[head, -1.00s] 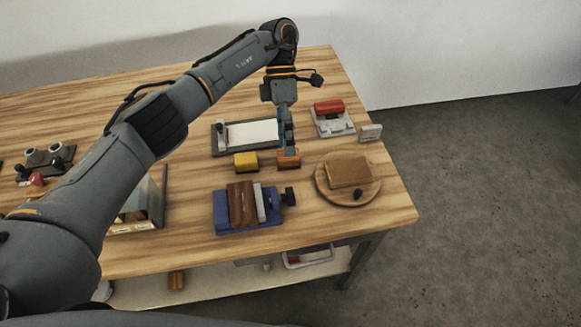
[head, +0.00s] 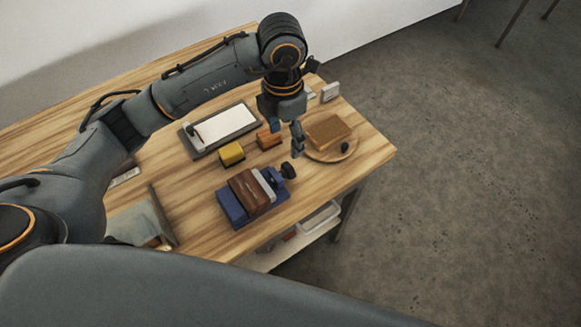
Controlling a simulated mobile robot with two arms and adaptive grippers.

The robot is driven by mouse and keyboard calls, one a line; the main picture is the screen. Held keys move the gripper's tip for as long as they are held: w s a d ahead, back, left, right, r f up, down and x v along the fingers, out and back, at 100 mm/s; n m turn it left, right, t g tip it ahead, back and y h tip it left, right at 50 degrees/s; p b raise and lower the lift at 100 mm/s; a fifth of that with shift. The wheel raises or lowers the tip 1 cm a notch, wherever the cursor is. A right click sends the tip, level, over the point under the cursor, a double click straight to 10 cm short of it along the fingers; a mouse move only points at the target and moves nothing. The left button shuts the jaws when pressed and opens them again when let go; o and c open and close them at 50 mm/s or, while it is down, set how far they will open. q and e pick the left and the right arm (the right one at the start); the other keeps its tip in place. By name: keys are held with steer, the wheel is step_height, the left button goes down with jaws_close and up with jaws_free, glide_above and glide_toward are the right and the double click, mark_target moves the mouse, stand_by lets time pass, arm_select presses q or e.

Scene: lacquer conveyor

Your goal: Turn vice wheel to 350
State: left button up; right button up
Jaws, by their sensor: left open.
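The vice (head: 236,212) has a blue base and stands near the front edge of the wooden table, with a brown block (head: 249,191) between its jaws. Its dark wheel (head: 288,170) is on the right side of the vice. Any marks on the wheel are too small to read. My left gripper (head: 298,146) points down just behind and above the wheel, apart from it as far as I can see. It is open and holds nothing. My right gripper is not in view.
A round wooden board (head: 337,153) with a brown block (head: 327,131) lies close to the right of my gripper. An orange block (head: 268,141) and a yellow block (head: 231,154) lie behind the vice. A dark-framed white tray (head: 225,127) lies farther back.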

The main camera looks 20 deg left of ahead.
arm_select(q)
steer(key=p, duration=0.1)
glide_above(287, 167)
step_height(287, 167, down, 5)
steer(key=shift+w+f, duration=0.1)
step_height(287, 167, down, 7)
steer(key=shift+r+p, duration=0.1)
steer(key=shift+p, duration=0.65)
steer(key=shift+f, duration=0.5)
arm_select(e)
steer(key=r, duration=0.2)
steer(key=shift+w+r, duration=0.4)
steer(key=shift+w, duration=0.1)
arm_select(q)
steer(key=c, duration=1.2)
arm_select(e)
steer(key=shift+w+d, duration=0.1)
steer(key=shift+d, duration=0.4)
arm_select(q)
steer(key=shift+o, duration=0.2)
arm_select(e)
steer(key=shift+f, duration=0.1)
